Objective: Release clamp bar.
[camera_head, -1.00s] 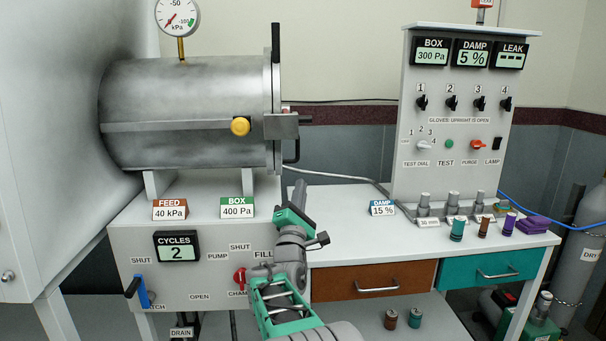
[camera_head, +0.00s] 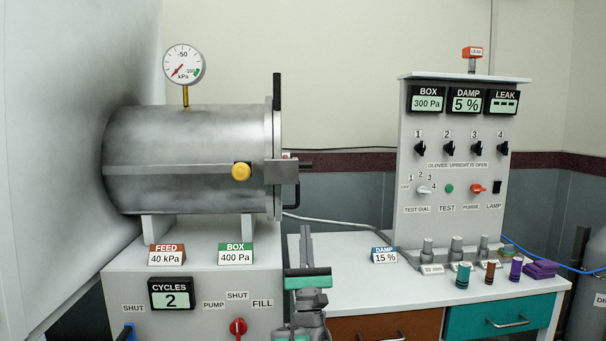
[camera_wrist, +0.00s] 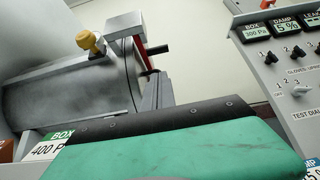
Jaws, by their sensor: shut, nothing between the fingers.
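A horizontal grey metal cylinder (camera_head: 185,140) carries a grey latch block (camera_head: 279,172) at its right end, beside a flat end plate with a black upright handle (camera_head: 277,90). A yellow knob (camera_head: 241,171) sits just left of the block, and a dark bent lever (camera_head: 297,190) sticks out at its right. I cannot tell which of these parts is the clamp bar. My gripper (camera_head: 305,232) points up, below and slightly right of the block, shut and empty, apart from the hardware. In the wrist view, the fingers (camera_wrist: 158,92) show below the yellow knob (camera_wrist: 91,42) and block (camera_wrist: 124,26).
A white bench (camera_head: 350,292) lies at right with a control panel (camera_head: 456,170) and several small cylinders. Signs reading FEED (camera_head: 166,255) and BOX (camera_head: 236,254) stand below the cylinder. A red knob (camera_head: 238,327) is left of my arm. Space right of the latch block looks clear.

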